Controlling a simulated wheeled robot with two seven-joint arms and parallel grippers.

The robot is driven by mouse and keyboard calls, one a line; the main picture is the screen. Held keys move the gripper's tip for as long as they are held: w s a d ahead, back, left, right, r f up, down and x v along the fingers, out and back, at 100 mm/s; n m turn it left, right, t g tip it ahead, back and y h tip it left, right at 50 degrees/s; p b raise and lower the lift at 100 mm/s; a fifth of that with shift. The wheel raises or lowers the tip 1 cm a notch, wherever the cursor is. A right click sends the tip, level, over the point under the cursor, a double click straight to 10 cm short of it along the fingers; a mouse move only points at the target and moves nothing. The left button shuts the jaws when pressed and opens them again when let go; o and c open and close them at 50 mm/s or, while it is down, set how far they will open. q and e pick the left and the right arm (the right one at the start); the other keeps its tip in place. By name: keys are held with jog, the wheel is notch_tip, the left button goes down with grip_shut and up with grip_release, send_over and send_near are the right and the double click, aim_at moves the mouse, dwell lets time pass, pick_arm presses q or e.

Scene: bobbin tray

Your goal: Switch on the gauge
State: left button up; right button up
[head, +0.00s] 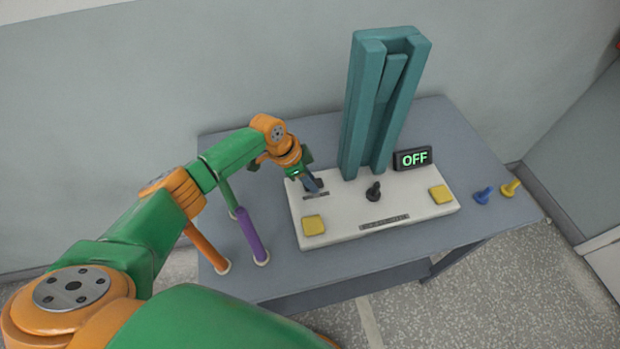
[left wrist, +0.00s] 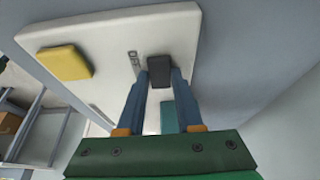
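The gauge has a white base panel (head: 345,223) and a tall teal tower (head: 362,110). Its small black display (head: 412,158) reads OFF in green. A dark switch (head: 318,184) sits at the panel's back left; in the left wrist view it is a black block (left wrist: 160,72) with an OFF marking beside it. My left gripper (head: 314,185) is down at this switch. In the left wrist view its blue fingers (left wrist: 161,82) are apart, one on each side of the block; I cannot tell whether they touch it. My right gripper is not in view.
The panel also carries a black knob (head: 374,192) and two yellow pads (head: 313,225) (head: 440,194). Orange (head: 207,248), purple (head: 252,237) and green pegs stand left of it. Blue (head: 483,196) and yellow (head: 510,188) small pieces lie right. The table's (head: 285,280) front strip is clear.

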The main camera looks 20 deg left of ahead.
pick_arm(q)
grip_shut()
jog(key=shift+d, duration=0.1)
jog(key=shift+w+d+y, duration=0.15)
jog(key=shift+d+y, duration=0.05)
jog(key=shift+y, duration=0.2)
jog(key=shift+w+d+f+g+y+b, duration=0.15)
jog(key=shift+g+y+b, duration=0.6)
jog(key=shift+b, duration=0.45)
jog(key=shift+r, duration=0.25)
jog(key=o, duration=0.7)
grip_release()
jog(key=shift+o, duration=0.2)
